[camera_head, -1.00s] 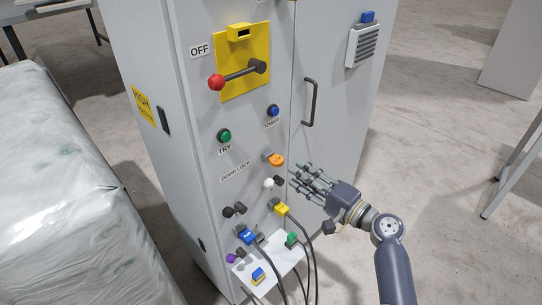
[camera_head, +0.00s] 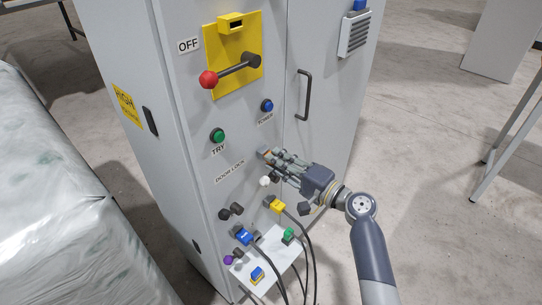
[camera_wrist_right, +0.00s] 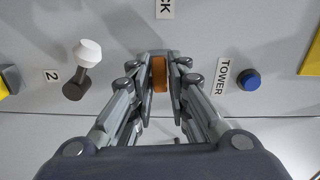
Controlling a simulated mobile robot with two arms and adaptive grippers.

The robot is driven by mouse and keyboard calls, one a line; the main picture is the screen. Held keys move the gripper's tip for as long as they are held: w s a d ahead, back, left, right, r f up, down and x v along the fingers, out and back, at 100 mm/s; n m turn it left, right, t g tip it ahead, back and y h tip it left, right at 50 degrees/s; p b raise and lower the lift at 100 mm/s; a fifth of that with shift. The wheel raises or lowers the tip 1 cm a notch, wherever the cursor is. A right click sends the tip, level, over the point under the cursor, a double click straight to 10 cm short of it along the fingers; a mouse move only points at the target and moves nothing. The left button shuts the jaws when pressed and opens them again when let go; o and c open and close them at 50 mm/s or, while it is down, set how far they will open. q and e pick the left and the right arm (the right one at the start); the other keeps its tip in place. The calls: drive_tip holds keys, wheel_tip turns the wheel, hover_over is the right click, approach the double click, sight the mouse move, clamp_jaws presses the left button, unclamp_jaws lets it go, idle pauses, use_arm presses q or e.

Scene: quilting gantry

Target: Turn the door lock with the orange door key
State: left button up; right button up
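The orange door key (camera_wrist_right: 159,73) sits in the cabinet front beside the DOOR LOCK label (camera_head: 230,171). In the wrist view the fingers of my right gripper (camera_wrist_right: 160,84) are drawn in on both sides of the key, closely flanking it. In the head view my right gripper (camera_head: 274,159) reaches in from the right to the lock, and its fingers hide most of the key. The key's hold looks closed, though the contact faces are partly hidden. My left gripper is not in view.
A white-tipped knob (camera_head: 265,181) sits just below the key. Blue TOWER (camera_head: 267,105) and green TRY (camera_head: 218,135) buttons are above. A red-knobbed lever (camera_head: 208,79) at OFF is higher. A door handle (camera_head: 303,95) is to the right. Cabled plugs and a small shelf (camera_head: 277,244) are below.

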clamp_jaws()
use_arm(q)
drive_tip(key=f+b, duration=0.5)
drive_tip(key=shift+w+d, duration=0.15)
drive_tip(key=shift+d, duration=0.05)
use_arm(e)
drive_tip(key=n, duration=0.3)
drive_tip(key=shift+n, duration=0.4)
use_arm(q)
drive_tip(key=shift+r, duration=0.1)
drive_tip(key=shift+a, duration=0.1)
